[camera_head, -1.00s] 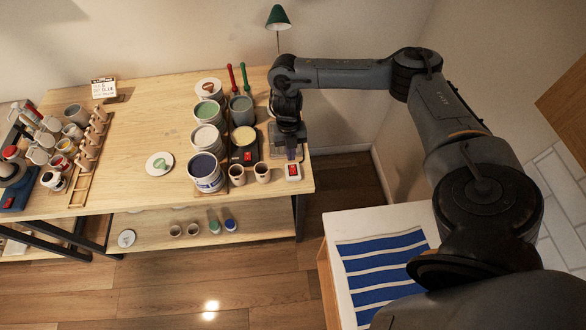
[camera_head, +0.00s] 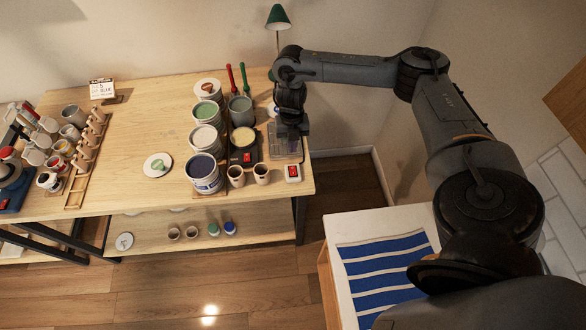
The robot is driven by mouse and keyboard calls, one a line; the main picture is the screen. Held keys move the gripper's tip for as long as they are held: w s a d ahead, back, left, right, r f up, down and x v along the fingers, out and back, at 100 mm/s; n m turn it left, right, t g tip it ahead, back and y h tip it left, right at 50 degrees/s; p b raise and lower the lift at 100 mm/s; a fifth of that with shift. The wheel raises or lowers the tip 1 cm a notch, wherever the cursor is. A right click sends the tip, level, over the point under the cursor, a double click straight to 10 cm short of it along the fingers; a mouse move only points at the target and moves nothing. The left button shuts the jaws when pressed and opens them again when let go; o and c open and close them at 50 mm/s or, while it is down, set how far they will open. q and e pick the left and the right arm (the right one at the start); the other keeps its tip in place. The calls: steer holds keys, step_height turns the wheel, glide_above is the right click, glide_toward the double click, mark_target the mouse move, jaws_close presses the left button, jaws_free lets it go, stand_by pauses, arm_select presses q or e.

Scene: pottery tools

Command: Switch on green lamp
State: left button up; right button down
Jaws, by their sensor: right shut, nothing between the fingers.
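The green lamp (camera_head: 278,17) stands at the back right of the workbench, its green shade on a thin pole. No glow shows from it. Its lower part is partly hidden behind my right arm. A small white box with a red switch (camera_head: 292,172) lies at the bench's front right corner. My right gripper (camera_head: 289,148) is shut and empty, pointing down over the right end of the bench, behind the white switch box and apart from it in the picture. Its fingertips are small and dark, hard to make out. My left gripper is not in view.
Paint cans (camera_head: 204,173), two brown cups (camera_head: 261,174) and a black device with a red switch (camera_head: 244,157) stand left of my right gripper. A grey tray (camera_head: 293,153) lies beneath it. The bench's middle is mostly clear.

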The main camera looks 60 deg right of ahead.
steer(key=b, duration=0.4)
glide_toward(294, 173)
steer(key=f, duration=0.5)
steer(key=shift+s+a, duration=0.1)
steer(key=shift+a, duration=0.25)
steer(key=shift+f+b, duration=0.3)
steer(key=shift+f, duration=0.5)
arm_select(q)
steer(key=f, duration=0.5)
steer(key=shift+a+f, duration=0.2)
arm_select(e)
steer(key=shift+f, duration=0.1)
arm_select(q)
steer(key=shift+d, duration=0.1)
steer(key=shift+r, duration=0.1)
arm_select(e)
steer(key=shift+s, duration=0.1)
